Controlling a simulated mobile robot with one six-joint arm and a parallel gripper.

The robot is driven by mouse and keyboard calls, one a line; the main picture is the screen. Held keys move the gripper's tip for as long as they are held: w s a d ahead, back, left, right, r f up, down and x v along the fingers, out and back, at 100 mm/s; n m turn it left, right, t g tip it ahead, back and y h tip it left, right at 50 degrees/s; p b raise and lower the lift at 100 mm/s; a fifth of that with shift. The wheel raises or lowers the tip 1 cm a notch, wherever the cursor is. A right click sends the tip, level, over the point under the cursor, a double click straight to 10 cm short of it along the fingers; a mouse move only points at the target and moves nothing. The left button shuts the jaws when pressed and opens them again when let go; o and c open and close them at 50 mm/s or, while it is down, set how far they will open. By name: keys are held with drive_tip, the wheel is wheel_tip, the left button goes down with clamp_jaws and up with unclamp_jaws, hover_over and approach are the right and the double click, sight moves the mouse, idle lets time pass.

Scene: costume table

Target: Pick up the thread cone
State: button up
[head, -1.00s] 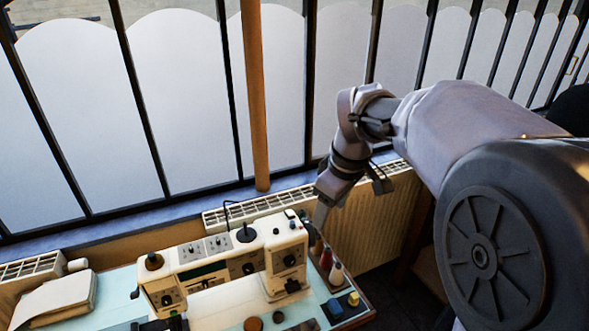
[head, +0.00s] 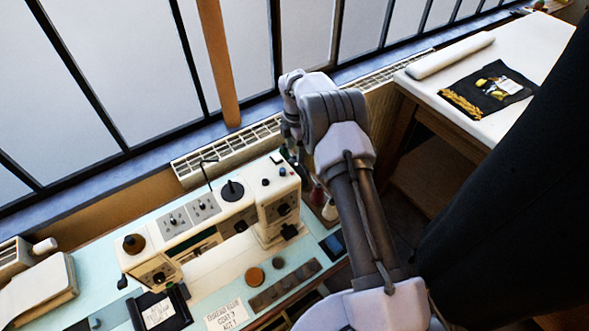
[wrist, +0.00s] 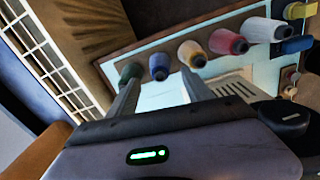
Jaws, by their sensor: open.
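Several thread cones stand in a row along the table edge in the wrist view: a green cone (wrist: 130,71), a blue cone (wrist: 159,66), a yellow cone (wrist: 193,54), a red cone (wrist: 228,42) and a white cone (wrist: 262,30). My gripper (wrist: 160,80) is open and empty. Its left finger points at the green cone and its right finger at the yellow one, with the blue cone showing between the tips. I cannot tell whether a finger touches a cone. In the head view my arm hides the gripper and most cones; the red cone (head: 317,194) and white cone (head: 330,210) show beside it.
A cream sewing machine (head: 215,225) stands on the pale blue table (head: 95,255), left of my arm. A radiator (head: 225,150) runs behind under the window. Yellow (wrist: 297,11) and blue (wrist: 292,46) blocks sit by the white cone. A white table (head: 535,50) is at right.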

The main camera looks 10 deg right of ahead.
sight(295, 158)
wheel_tip(295, 158, down, 5)
drive_tip(key=shift+a+f+b, duration=0.1)
drive_tip(key=shift+f+b, duration=0.05)
drive_tip(key=shift+b, duration=0.7)
drive_tip(key=shift+c, duration=0.2)
clamp_jaws()
wheel_tip(295, 158, up, 10)
drive_tip(key=p, duration=0.3)
